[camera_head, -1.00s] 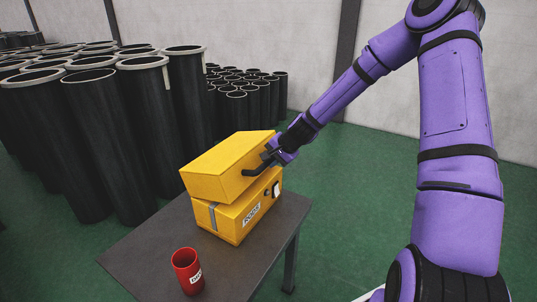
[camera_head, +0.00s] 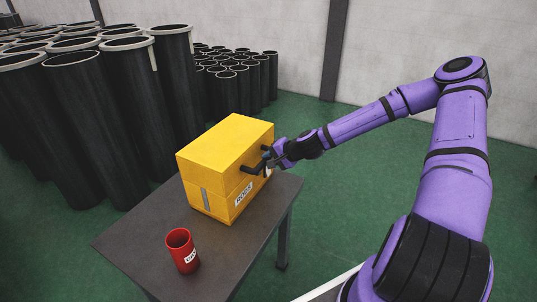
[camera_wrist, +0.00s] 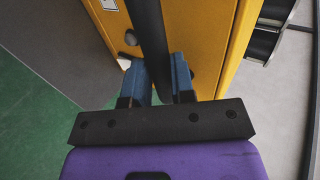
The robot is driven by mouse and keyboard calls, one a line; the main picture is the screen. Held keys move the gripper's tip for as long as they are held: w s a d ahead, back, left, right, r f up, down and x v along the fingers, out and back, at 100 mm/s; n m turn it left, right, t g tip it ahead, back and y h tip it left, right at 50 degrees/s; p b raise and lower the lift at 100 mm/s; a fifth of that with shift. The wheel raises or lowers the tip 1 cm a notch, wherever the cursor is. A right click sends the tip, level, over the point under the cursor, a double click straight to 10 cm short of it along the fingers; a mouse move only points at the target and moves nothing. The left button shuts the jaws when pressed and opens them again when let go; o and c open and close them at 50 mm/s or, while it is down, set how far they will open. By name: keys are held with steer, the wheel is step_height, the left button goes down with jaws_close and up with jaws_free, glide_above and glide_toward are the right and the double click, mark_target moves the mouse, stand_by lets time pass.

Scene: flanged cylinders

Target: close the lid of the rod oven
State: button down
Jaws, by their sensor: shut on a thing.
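The yellow rod oven (camera_head: 222,200) stands on a dark table. Its yellow lid (camera_head: 225,145) lies down over the body, with only a thin seam showing between them in the head view. A black handle (camera_head: 253,166) sticks out from the lid's front side. My gripper (camera_head: 268,158) is at the handle. In the wrist view my gripper (camera_wrist: 163,80) has its blue fingers on either side of the black handle bar (camera_wrist: 149,35), shut on it. The yellow oven front (camera_wrist: 205,50) is right beyond the fingers. The handle's far part is hidden by my gripper in the head view.
A red cup (camera_head: 182,251) with a white label stands on the grey table (camera_head: 130,240), in front of the oven. Tall black flanged cylinders (camera_head: 130,100) stand behind and to the left. Green floor (camera_head: 350,200) is open to the right.

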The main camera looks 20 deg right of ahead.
steer(key=c, duration=1)
jaws_free()
steer(key=v, duration=1)
steer(key=shift+s+d+r, duration=0.15)
steer(key=shift+s+r, duration=0.05)
steer(key=shift+r, duration=0.1)
